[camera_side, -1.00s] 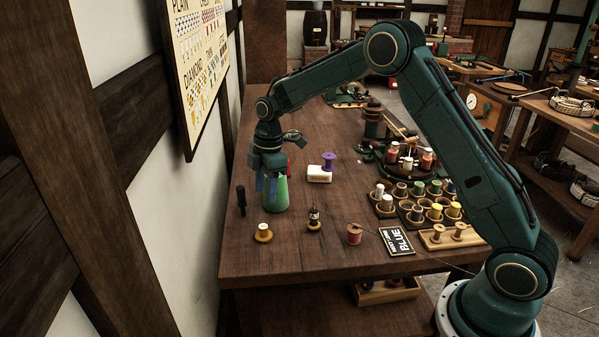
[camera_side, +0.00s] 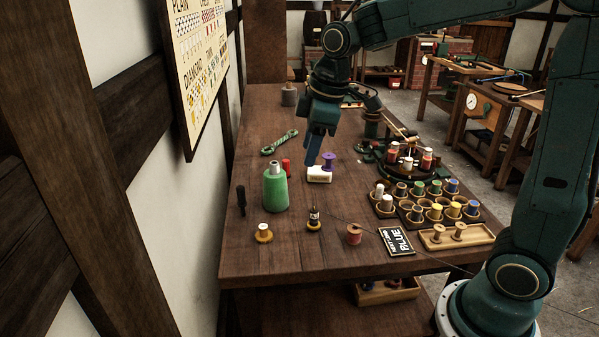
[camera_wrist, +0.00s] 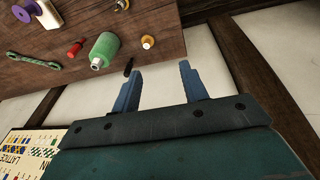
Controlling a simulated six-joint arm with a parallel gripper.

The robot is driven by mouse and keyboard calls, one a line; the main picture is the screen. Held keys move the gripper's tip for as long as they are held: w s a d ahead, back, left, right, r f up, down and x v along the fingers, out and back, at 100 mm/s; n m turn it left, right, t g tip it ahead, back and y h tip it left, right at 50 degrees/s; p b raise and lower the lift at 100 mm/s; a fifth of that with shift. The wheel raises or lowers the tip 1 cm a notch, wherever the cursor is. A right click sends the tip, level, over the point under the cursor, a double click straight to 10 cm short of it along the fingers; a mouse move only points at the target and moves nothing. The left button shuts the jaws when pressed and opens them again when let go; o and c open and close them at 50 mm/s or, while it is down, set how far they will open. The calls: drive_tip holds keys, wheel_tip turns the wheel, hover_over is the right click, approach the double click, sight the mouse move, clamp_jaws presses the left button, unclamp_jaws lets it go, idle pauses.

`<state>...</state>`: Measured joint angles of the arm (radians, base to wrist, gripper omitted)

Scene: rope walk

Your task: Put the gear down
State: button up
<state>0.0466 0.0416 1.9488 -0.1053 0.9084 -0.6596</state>
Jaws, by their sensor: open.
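I cannot make out a gear in either view. My gripper (camera_side: 314,150) hangs above the bench, behind the white block (camera_side: 318,176) with the purple spool (camera_side: 328,160). In the wrist view my gripper (camera_wrist: 158,90) has its two blue fingers wide apart and nothing between them.
A dark peg (camera_side: 241,200) stands by the left edge.

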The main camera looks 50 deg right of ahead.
drive_tip(key=s+r+m+t, duration=0.1)
drive_tip(key=s+m, duration=0.7)
drive_tip(key=s, duration=1.3)
drive_tip(key=shift+r+t+h, duration=0.2)
drive_tip(key=shift+t+h, duration=0.1)
drive_tip(key=shift+t, duration=0.6)
